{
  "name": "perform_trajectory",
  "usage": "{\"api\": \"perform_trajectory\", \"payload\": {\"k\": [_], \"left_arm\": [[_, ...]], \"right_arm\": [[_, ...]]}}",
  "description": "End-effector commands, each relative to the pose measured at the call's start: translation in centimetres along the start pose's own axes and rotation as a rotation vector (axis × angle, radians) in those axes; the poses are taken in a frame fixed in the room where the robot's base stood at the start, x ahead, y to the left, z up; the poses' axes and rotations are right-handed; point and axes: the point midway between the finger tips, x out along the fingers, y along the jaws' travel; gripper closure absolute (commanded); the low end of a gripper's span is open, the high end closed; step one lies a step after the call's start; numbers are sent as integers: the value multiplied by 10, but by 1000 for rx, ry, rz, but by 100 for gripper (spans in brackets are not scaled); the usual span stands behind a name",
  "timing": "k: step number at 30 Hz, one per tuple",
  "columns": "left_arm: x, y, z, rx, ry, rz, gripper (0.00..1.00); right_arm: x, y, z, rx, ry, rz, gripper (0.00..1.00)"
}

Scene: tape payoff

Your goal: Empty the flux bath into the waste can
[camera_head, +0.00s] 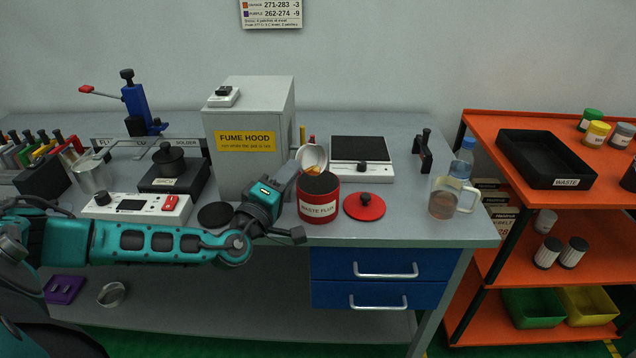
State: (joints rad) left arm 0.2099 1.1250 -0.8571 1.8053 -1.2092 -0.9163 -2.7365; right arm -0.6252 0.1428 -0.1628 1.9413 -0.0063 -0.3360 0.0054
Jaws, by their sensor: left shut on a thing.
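The waste can (317,208) is a red can labelled "WASTE FLUX" on the bench, with its top open and dark inside. Its red lid (364,207) lies on the bench to its right. The flux bath (311,156) is a small pale cup, strongly tilted just above the can's mouth, with amber fluid showing at its lip. My left gripper (289,172) is shut on the flux bath from the left; its fingertips are partly hidden. Whether fluid is falling into the can is too small to tell. My right gripper is not in view.
The grey fume hood (228,160) stands close behind my left arm. A scale (361,160) sits behind the can, and a clear jug (443,200) with a bottle stands at the right. A black dish (215,215) lies left of the gripper.

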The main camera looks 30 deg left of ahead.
Motion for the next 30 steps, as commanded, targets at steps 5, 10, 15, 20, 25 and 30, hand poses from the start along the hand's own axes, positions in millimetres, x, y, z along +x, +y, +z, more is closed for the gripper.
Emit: {"api": "perform_trajectory", "payload": {"k": [5, 10, 15, 20, 25, 30], "left_arm": [[1, 0, -1, 20, -1, 10, 100], [1, 0, -3, 38, -1, 18, 100], [2, -1, -6, 61, -2, 27, 100], [3, -1, -7, 110, -3, 46, 100], [2, 1, -5, 191, -6, 78, 100], [2, 2, -4, 262, -7, 106, 100]], "right_arm": [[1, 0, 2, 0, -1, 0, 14], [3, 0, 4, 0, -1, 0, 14], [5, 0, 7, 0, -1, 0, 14], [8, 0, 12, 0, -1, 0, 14], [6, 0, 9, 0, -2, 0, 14], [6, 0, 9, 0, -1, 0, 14]]}}
